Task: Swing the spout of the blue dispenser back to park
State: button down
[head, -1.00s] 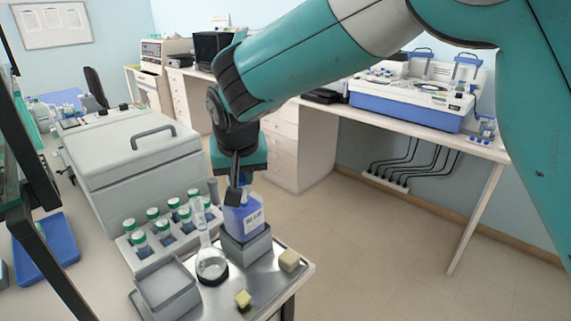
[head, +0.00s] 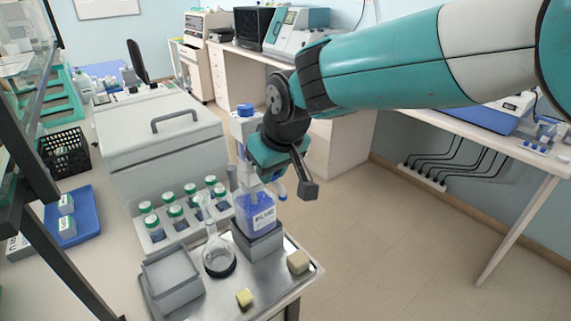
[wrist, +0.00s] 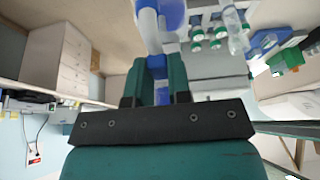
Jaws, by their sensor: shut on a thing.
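The blue dispenser (head: 257,212) is a bottle of blue liquid with a white label, upright on a grey block. Its white pump head with a blue cap (head: 244,112) rises behind my gripper.
A round glass flask (head: 219,258), a grey lidded box (head: 172,282) and two small blocks share the metal tray (head: 270,292). A rack of green-capped bottles (head: 183,212) stands left of the dispenser. Right of the tray is open floor.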

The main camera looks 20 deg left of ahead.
dwell(0.3)
jog(key=c, duration=1)
grip_release()
jog(key=shift+c, duration=0.2)
jog(key=b+v, duration=0.3)
jog(key=v, duration=1.4)
jog(key=shift+r+b, duration=0.15)
jog(key=shift+b, duration=0.2)
jog(key=shift+s+d, duration=0.1)
jog(key=shift+d, duration=0.1)
